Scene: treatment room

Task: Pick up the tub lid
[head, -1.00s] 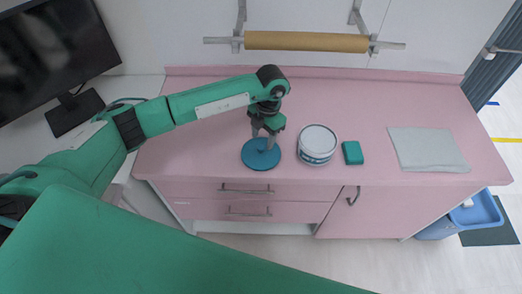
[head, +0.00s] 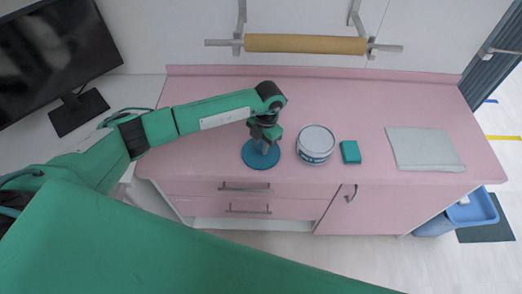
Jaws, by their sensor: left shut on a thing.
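The tub lid (head: 256,161) is a round blue disc on the pink counter, left of the tub. My left gripper (head: 263,147) is directly above it, pointing down, with its fingers shut at the lid's middle. The fingers hide the part of the lid that they hold. The lid looks flat and at counter level; I cannot tell whether it is raised at all. The white tub (head: 316,146) with blue print stands just right of the lid, apart from it. My right gripper is not in view.
A small green block (head: 350,152) lies right of the tub. A folded grey cloth (head: 425,149) lies on the right of the pink counter (head: 365,105). A paper roll (head: 305,43) hangs on the wall behind. A monitor (head: 55,50) stands at the left. A blue bin (head: 470,213) stands at the right.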

